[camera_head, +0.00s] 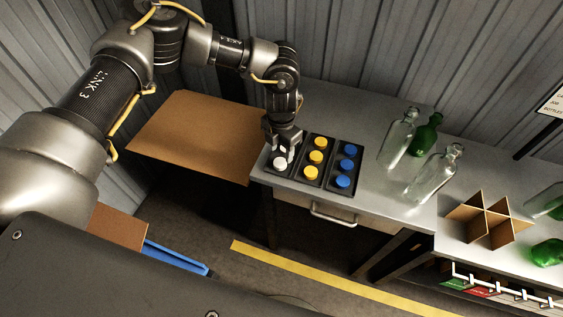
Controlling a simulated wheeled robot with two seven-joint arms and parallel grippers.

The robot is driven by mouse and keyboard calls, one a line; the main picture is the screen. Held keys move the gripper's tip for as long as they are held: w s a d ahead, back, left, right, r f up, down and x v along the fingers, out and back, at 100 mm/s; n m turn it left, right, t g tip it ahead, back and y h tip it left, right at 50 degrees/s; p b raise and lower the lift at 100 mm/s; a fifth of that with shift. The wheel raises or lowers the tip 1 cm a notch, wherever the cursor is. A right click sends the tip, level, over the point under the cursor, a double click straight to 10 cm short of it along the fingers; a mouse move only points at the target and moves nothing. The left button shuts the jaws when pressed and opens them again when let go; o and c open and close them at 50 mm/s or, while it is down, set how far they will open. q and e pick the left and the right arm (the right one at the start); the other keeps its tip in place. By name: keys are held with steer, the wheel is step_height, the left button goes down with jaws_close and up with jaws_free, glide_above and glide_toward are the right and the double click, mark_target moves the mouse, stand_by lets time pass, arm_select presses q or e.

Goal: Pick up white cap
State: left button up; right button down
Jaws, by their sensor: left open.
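The white cap (280,163) sits at the near end of the left column of a black tray (303,179) on the grey table. My left gripper (281,156) comes down from above and is right at the white cap, with its fingers open. The fingers partly cover the cap, and I cannot tell whether they touch it. The rest of that tray column is hidden behind the gripper. My right gripper does not show.
Yellow caps (317,157) and blue caps (344,181) fill the tray columns to the right. Clear bottles (434,177) and a green bottle (424,138) stand further right on the table. A cardboard divider (488,221) is beyond them. A brown board (190,135) lies left.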

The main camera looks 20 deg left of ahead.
mark_target(280, 162)
arm_select(q)
steer(key=shift+s+a+f+p, duration=0.1)
steer(key=shift+f+p, duration=0.25)
steer(key=shift+p, duration=0.05)
step_height(280, 162, down, 4)
steer(key=shift+a+r+p, duration=0.15)
steer(key=shift+r+p, duration=0.05)
steer(key=shift+p, duration=0.65)
steer(key=shift+f, duration=0.4)
steer(key=shift+c, duration=0.2)
steer(key=c, duration=0.7)
